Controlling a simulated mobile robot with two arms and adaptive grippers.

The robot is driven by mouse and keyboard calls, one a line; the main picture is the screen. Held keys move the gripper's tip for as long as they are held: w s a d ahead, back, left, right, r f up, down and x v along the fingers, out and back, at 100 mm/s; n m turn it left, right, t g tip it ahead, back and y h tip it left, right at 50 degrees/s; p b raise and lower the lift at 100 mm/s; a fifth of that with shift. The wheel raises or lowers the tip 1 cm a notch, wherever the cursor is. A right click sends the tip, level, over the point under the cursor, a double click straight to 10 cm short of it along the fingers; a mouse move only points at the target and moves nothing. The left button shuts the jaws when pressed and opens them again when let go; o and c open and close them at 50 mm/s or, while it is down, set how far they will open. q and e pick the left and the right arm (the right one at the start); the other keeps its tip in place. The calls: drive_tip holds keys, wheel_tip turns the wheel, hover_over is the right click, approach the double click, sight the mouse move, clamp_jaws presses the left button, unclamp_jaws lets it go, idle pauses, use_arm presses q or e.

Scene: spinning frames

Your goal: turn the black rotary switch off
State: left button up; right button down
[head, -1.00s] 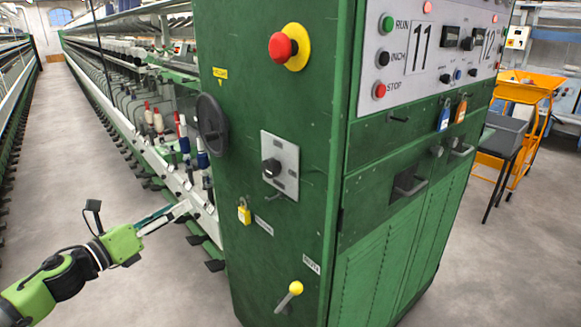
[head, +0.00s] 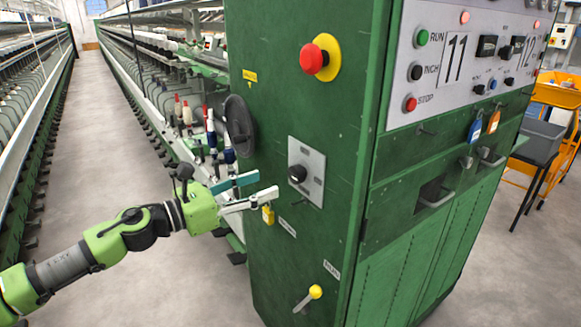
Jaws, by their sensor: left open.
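The black rotary switch (head: 298,174) is a round knob on a grey metal plate (head: 314,163) on the left face of the green cabinet. My left gripper (head: 268,186) is open and empty, to the left of the switch and a little below it in the picture, apart from it. Its fingers point right towards the plate, with a teal part on the upper finger. The fingers cover the top of the yellow padlock. The knob's marking is too small to read. My right gripper is not in view.
A red emergency button (head: 314,58) on a yellow disc sits above the switch. A black handwheel (head: 239,126) is at the cabinet's left edge. Grey floor (head: 110,190) is free at left.

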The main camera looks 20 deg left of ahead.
sight(293, 174)
use_arm(q)
drive_tip(key=p+x, duration=0.4)
drive_tip(key=x, duration=0.4)
drive_tip(key=shift+d+r, duration=0.1)
drive_tip(key=shift+w+d, duration=0.3)
drive_tip(key=shift+w, duration=0.1)
drive_tip(key=c, duration=1.1)
